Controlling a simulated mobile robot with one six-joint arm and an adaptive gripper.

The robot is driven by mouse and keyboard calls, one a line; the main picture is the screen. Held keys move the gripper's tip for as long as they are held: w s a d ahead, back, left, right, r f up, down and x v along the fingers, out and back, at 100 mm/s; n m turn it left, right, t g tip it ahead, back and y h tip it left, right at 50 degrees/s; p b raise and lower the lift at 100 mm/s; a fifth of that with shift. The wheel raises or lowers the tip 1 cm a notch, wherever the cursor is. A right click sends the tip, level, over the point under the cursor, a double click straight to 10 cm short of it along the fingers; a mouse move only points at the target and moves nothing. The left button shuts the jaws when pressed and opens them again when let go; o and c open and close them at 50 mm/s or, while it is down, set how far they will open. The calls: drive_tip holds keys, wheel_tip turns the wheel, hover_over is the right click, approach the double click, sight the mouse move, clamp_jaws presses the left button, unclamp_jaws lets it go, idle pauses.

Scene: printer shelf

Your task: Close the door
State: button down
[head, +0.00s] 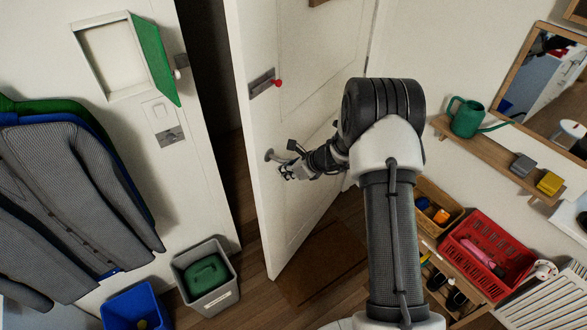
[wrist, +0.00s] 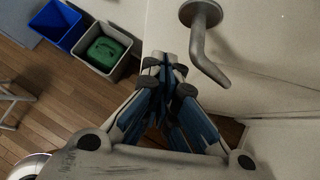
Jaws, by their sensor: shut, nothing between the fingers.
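The white door (head: 300,120) stands ajar, with a dark gap between its free edge and the frame on the left. A lever handle (head: 271,155) sits on its near face, below a lock with a red knob (head: 278,83). My gripper (head: 287,172) is just below and right of the handle in the head view. In the wrist view my gripper (wrist: 166,66) is shut and empty, its fingertips left of the lever handle (wrist: 205,45). The door face fills the upper right there. I cannot tell whether the fingers touch the door.
A grey bin (head: 228,291) with a green item and a blue bin (head: 120,309) stand left of the door. Jackets (head: 75,190) hang at the left. A red basket (head: 468,240) and a shelf (head: 485,150) are at the right. A brown mat (head: 325,265) lies before the door.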

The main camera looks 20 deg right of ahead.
drive_tip(key=w+a, duration=0.1)
drive_tip(key=w+a+f, duration=0.1)
drive_tip(key=w, duration=0.1)
drive_tip(key=w+a, duration=0.1)
drive_tip(key=shift+w+a+f, duration=0.15)
drive_tip(key=shift+a+f, duration=0.1)
